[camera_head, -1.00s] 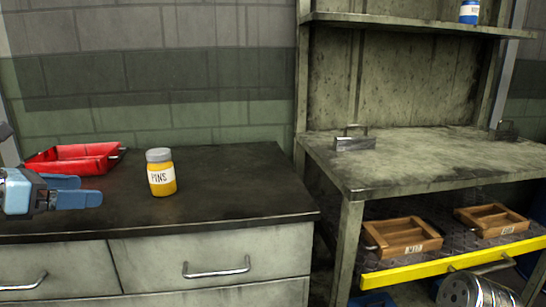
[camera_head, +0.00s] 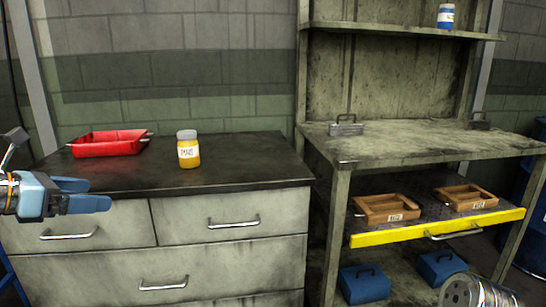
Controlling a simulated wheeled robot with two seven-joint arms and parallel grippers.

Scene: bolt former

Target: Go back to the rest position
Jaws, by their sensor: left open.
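My left gripper (camera_head: 88,194) comes in from the left edge, in front of the drawer cabinet. Its blue fingers are open, pointing right, with nothing between them. My right gripper's fingers do not show; a silver cylindrical part at the bottom right (camera_head: 470,291) looks like part of my right arm. A yellow jar with a grey lid and white label (camera_head: 189,153) stands upright on the dark cabinet top (camera_head: 250,160), apart from my gripper. A red tray (camera_head: 108,147) with metal handles lies to the left of the jar.
A metal workbench (camera_head: 400,148) stands to the right, with a blue jar (camera_head: 445,16) on its upper shelf. Two wooden trays (camera_head: 387,212) sit on the yellow-edged lower shelf (camera_head: 400,236). Blue boxes (camera_head: 364,283) are underneath. Cabinet drawers (camera_head: 232,217) are shut.

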